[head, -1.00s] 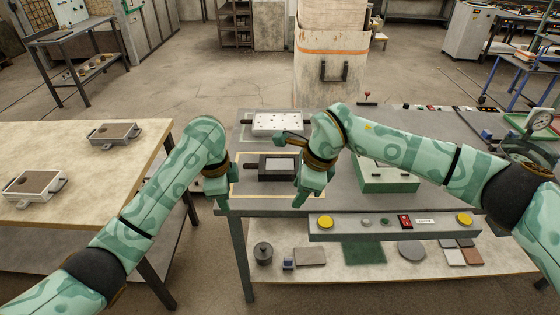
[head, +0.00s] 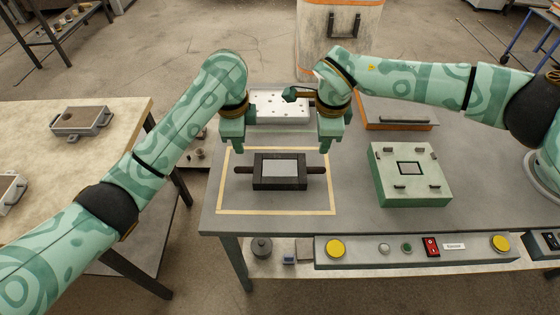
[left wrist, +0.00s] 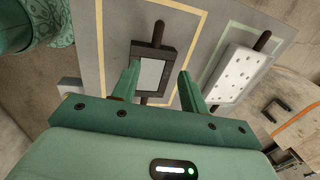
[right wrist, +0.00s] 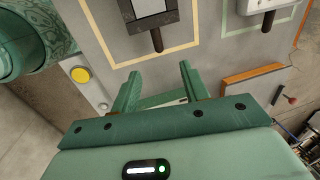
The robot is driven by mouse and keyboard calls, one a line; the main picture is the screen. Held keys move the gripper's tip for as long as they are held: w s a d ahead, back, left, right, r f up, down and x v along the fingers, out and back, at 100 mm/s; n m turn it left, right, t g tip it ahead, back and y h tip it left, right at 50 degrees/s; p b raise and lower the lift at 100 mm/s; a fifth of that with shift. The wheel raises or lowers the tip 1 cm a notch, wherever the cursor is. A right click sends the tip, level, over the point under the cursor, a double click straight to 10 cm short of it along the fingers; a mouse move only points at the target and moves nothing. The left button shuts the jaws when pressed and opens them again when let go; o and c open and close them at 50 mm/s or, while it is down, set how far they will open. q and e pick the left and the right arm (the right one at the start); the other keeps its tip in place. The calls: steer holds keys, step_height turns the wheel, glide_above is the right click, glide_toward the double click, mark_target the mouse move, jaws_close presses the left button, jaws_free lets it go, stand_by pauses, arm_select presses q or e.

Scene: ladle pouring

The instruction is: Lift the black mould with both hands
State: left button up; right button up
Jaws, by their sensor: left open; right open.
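The black mould (head: 280,185) lies flat on the grey table inside a pale yellow outline. It has a light grey top panel and a dark handle at each end, the left handle (head: 243,170) and the right handle (head: 317,171). My left gripper (head: 231,148) is open and empty above the left end. In the left wrist view the mould (left wrist: 169,68) shows beyond and between its fingers (left wrist: 157,82). My right gripper (head: 331,148) is open and empty above the right end. In the right wrist view the right handle (right wrist: 157,41) lies ahead of its fingertips (right wrist: 158,72).
A white perforated block (head: 280,105) sits behind the mould, partly hidden by my right arm. A green box (head: 412,190) stands to the right. A button panel (head: 365,248) runs along the front edge. A wooden table (head: 50,145) stands at left.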

arm_select(q)
steer(key=s, duration=0.2)
arm_select(e)
steer(key=s, duration=0.2)
arm_select(q)
glide_toward(247, 168)
arm_select(e)
glide_toward(315, 168)
arm_select(q)
steer(key=f, duration=0.3)
steer(key=w+f, duration=0.1)
steer(key=f, duration=0.2)
steer(key=w+f, duration=0.1)
steer(key=f, duration=0.2)
steer(key=shift+f, duration=0.3)
arm_select(e)
steer(key=f, duration=0.3)
steer(key=w+f, duration=0.1)
steer(key=f, duration=0.5)
steer(key=shift+w+d+f, duration=0.1)
steer(key=shift+w+f, duration=0.05)
steer(key=shift+w, duration=0.15)
arm_select(q)
steer(key=shift+s, duration=0.1)
jaws_close()
arm_select(e)
jaws_close()
